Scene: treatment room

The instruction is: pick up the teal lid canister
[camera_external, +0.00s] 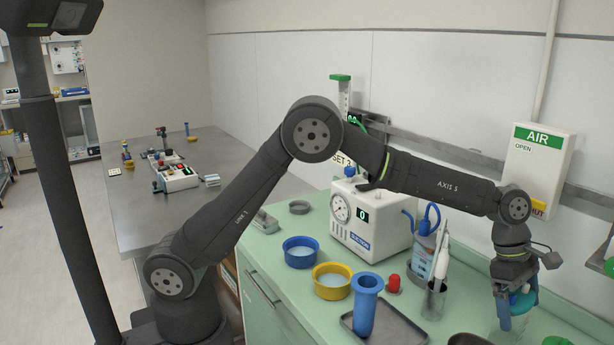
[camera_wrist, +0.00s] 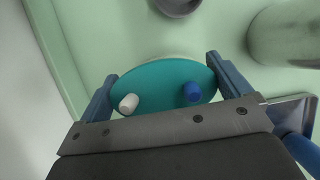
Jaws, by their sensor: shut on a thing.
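The teal lid canister (camera_external: 522,303) is at the right end of the green counter in the external view. Its round teal lid (camera_wrist: 160,75) fills the middle of the wrist view, with a white knob and a blue knob on top. My gripper (camera_external: 517,298) points down over it, and its blue fingers (camera_wrist: 162,86) sit on opposite sides of the lid, shut on it. The canister's clear body is faint and partly hidden by the fingers. I cannot tell whether its base touches the counter.
A metal cup (camera_external: 434,301) with a white instrument stands left of the gripper. Yellow (camera_external: 332,289) and blue (camera_external: 300,258) bowls lie farther left. The wall and AIR box (camera_external: 537,165) are behind.

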